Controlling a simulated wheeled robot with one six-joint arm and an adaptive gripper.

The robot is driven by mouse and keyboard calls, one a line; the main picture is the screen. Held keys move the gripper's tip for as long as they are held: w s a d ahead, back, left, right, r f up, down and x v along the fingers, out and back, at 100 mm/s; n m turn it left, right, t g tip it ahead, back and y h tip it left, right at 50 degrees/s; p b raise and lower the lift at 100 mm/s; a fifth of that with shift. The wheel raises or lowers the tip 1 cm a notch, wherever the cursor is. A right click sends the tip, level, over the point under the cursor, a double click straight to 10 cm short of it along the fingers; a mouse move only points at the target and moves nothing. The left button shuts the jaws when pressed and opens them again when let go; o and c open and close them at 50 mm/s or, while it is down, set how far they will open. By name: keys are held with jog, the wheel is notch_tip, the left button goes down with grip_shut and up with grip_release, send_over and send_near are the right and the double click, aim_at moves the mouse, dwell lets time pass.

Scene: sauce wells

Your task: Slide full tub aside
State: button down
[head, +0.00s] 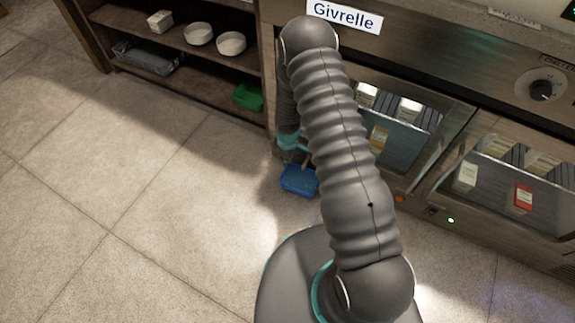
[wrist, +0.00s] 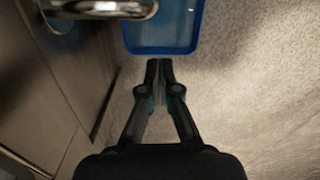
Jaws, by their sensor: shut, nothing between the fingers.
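A blue tub (head: 298,180) sits on the floor beside the front of the counter, partly hidden by my arm in the head view. In the wrist view the tub (wrist: 164,48) is at the top centre, cut off by the frame edge. Its rim is darker blue and the inside looks pale blue; I cannot tell what it holds. My gripper (wrist: 160,64) is shut and empty, its fingertips just short of the tub's near rim. I cannot tell whether they touch it. In the head view the gripper (head: 292,156) is small and partly hidden, at the tub.
A counter with glass-fronted cabinets (head: 395,115) stands at the right. A metal handle (wrist: 105,8) juts out left of the tub in the wrist view. A low shelf (head: 185,75) holds white bowls and a green box (head: 248,97). The floor (head: 120,190) at left is clear.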

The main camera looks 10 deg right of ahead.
send_over(288, 179)
notch_tip(288, 179, down, 9)
jog(key=shift+s+r, duration=0.1)
dwell(0.4)
